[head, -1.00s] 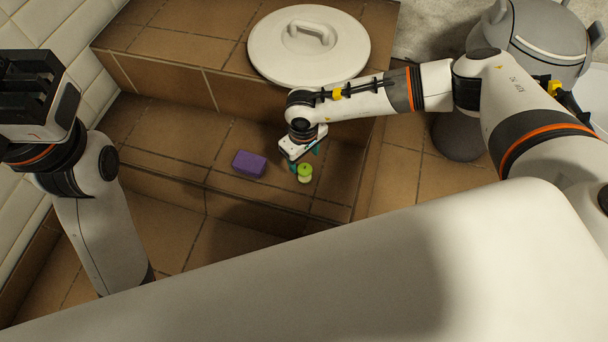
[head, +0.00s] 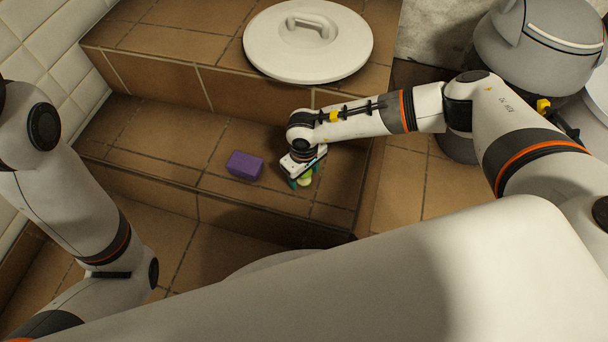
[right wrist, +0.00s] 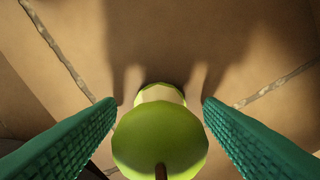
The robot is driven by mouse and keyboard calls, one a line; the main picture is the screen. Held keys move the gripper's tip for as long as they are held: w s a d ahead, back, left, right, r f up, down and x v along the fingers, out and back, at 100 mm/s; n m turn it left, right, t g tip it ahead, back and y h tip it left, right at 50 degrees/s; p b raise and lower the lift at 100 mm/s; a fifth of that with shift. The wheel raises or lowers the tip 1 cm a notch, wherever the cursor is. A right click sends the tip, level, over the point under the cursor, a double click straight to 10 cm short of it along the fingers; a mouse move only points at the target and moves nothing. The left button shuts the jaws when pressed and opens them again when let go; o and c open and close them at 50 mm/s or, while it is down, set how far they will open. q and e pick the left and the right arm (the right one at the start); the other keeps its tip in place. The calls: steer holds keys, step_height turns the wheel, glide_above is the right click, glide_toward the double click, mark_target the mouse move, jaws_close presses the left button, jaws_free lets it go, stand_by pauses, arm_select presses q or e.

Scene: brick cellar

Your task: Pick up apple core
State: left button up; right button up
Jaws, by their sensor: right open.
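The apple core (head: 305,180), green at its ends and pale in the middle, stands on the tiled step, partly hidden under my right gripper in the head view. In the right wrist view the apple core (right wrist: 160,140) shows from above, with a dark stem. My right gripper (head: 303,183) is over it with its teal fingers pointing down. In the right wrist view the right gripper (right wrist: 160,105) is open, one finger on each side of the core, with a gap visible on both sides. Of my left arm only links show; its gripper is out of view.
A purple block (head: 245,165) lies on the step left of the right gripper. A white round lid (head: 350,62) with a handle lies on the higher step (head: 165,42) behind. A grey bin (head: 520,60) stands at the back right. White tiled wall is at left.

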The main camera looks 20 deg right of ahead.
steer(key=shift+c, duration=0.5)
steer(key=c, duration=1)
steer(key=shift+o, duration=0.2)
